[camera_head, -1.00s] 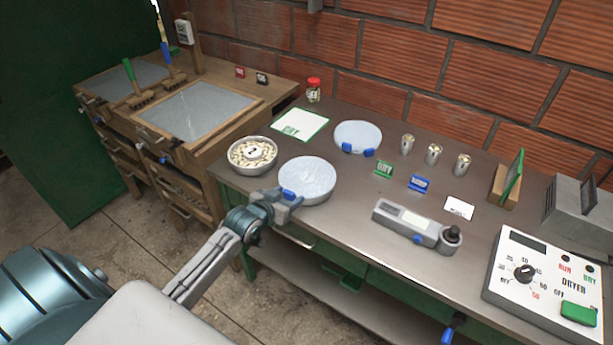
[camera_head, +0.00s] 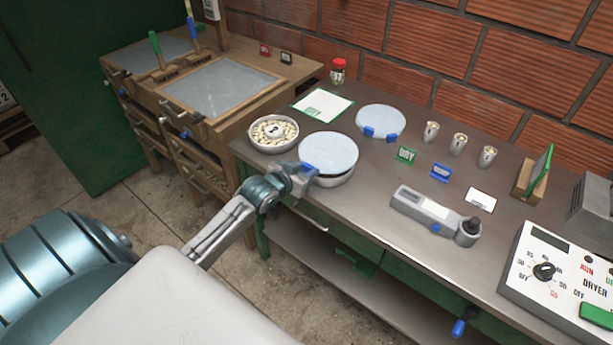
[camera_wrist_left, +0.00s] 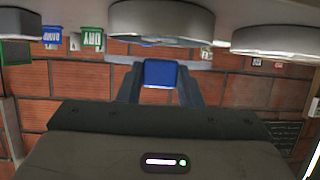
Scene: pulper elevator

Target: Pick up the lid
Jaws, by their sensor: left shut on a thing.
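A round pale grey lid (camera_head: 328,150) with a blue handle is held at its near left edge by my left gripper (camera_head: 304,172). The lid is raised slightly above a round pan (camera_head: 338,181), with a dark gap showing between them at the front. In the left wrist view the blue handle (camera_wrist_left: 160,73) sits between my two fingers (camera_wrist_left: 160,88), which are shut on it. My right gripper is not in view.
A bowl of pale beans (camera_head: 273,131) stands just left of the pan. Another round pale disc with blue handles (camera_head: 381,119) lies behind, near a white sheet (camera_head: 321,105). Several metal cups, small signs, a handheld meter (camera_head: 436,214) and a dryer panel (camera_head: 560,270) are to the right.

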